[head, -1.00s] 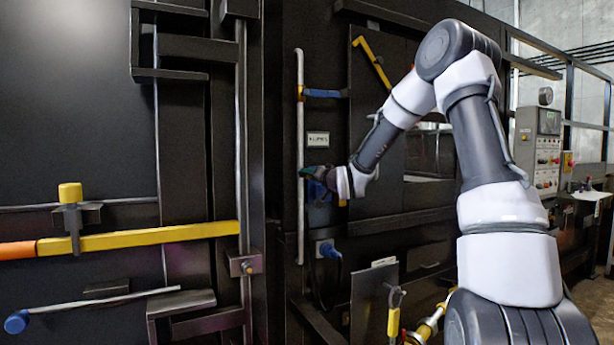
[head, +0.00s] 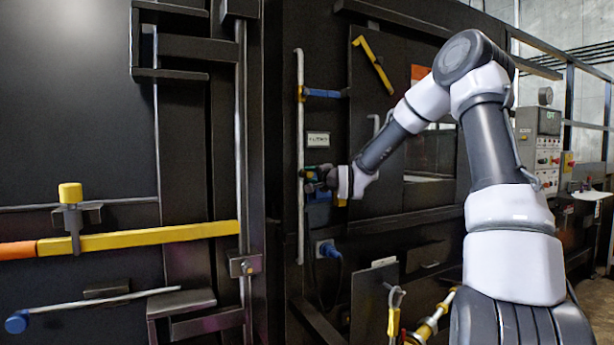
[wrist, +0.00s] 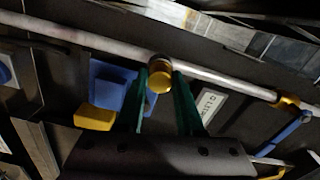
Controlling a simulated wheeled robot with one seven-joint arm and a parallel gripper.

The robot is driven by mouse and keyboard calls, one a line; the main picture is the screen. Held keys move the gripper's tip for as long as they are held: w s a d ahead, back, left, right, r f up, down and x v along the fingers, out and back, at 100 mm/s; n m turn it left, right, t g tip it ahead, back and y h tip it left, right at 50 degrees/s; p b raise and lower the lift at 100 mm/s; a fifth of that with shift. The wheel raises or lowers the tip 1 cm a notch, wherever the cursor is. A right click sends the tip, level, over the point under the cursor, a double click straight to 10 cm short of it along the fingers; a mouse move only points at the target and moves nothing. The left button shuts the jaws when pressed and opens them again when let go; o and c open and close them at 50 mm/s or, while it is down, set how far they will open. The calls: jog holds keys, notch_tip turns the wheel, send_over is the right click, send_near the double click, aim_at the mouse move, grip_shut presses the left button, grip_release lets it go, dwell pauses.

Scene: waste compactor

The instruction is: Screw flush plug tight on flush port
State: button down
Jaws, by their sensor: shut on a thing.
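My gripper (wrist: 159,88) is shut on the flush plug (wrist: 160,80), a small round brass-coloured piece between the tips of its green fingers. The plug is right at the pale vertical pipe (wrist: 215,80), in line with a darker brass piece on it that seems to be the flush port. I cannot tell how far the plug sits on the port. In the head view my gripper (head: 312,178) is at the same pipe (head: 300,120), below a small white label plate (head: 318,139); the plug and port are hidden there.
A blue block (wrist: 112,86) with a yellow end (wrist: 95,118) stands close beside my fingers. A blue lever (head: 322,93) is on the pipe above. A blue plug with a cable (head: 328,249) is below. A yellow bar (head: 150,236) crosses the left door.

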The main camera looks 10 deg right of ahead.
jog(key=m, duration=0.4)
jog(key=shift+d, duration=0.1)
jog(key=shift+m, duration=0.6)
jog(key=shift+c, duration=2.3)
grip_release()
jog(key=shift+c, duration=0.4)
